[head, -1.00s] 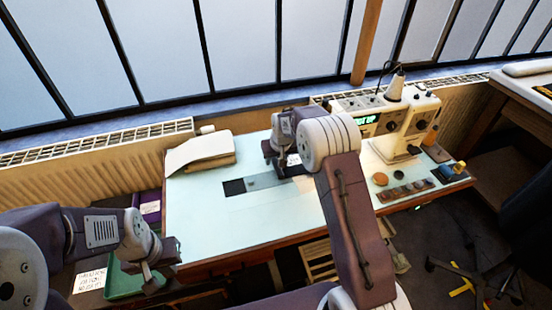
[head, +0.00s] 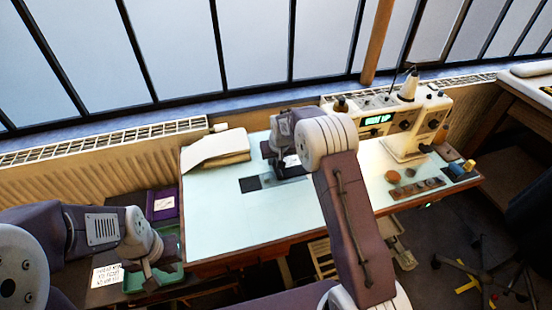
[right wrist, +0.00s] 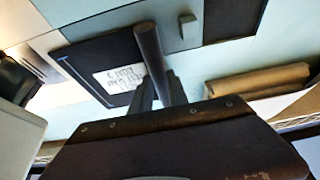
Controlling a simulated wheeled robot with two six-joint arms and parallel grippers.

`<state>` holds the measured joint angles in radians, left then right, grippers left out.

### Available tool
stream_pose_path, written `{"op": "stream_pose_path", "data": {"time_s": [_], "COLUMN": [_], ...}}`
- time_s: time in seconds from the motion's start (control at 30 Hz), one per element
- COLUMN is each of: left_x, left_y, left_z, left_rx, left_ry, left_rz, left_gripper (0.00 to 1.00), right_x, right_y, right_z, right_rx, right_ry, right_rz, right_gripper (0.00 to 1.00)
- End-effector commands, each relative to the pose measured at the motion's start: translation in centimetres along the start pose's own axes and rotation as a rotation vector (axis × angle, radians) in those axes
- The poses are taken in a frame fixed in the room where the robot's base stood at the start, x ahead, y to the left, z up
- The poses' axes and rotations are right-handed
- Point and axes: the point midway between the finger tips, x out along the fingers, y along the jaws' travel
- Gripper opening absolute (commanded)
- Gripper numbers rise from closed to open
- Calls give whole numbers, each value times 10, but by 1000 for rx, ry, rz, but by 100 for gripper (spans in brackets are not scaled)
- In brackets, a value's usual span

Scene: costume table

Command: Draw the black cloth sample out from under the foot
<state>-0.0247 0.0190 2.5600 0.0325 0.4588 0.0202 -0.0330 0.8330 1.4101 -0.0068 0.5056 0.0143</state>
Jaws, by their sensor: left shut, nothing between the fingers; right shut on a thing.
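The black cloth sample (right wrist: 92,55) lies flat in the right wrist view and bears a white handwritten label (right wrist: 120,77). My right gripper (head: 287,172) is shut on it over the middle of the pale table; the label shows beside the gripper in the head view. The arm hides much of the cloth. The white sewing machine (head: 405,146) stands to the right, and the cloth appears apart from it. The foot itself is too small to make out. My left gripper (head: 160,275) is shut and empty at the lower left, over a green tray (head: 172,243).
A folded beige cloth (head: 217,148) lies at the table's (head: 230,220) back left. A dark square (head: 250,184) and a grey strip lie near my right gripper. Round items and small pieces (head: 415,187) lie at the right. The front left of the table is clear.

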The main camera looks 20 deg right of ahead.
Motion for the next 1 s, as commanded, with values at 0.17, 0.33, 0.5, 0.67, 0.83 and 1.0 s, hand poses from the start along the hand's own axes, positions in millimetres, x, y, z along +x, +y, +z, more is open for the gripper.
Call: {"op": "stream_pose_path", "data": {"time_s": [0.17,0.33,0.5,0.67,0.83,1.0], "left_x": [-2,-2,-2,-2,-2,-6], "left_y": [0,0,0,0,0,0], "left_z": [0,0,0,0,0,-1], "left_rx": [0,0,0,0,0,0], "left_ry": [0,0,0,0,0,0], "left_rz": [0,0,0,0,0,0], "left_gripper": [0,0,0,0,0,0], "right_x": [0,0,0,0,-2,-28], "right_y": [-1,-1,-1,-1,-1,-1], "right_z": [0,0,0,0,0,-1], "right_rx": [0,0,1,1,1,0], "right_ry": [0,0,0,0,1,3], "right_rz": [0,0,0,0,0,1], "right_gripper": [0,0,46,46,46,46]}}
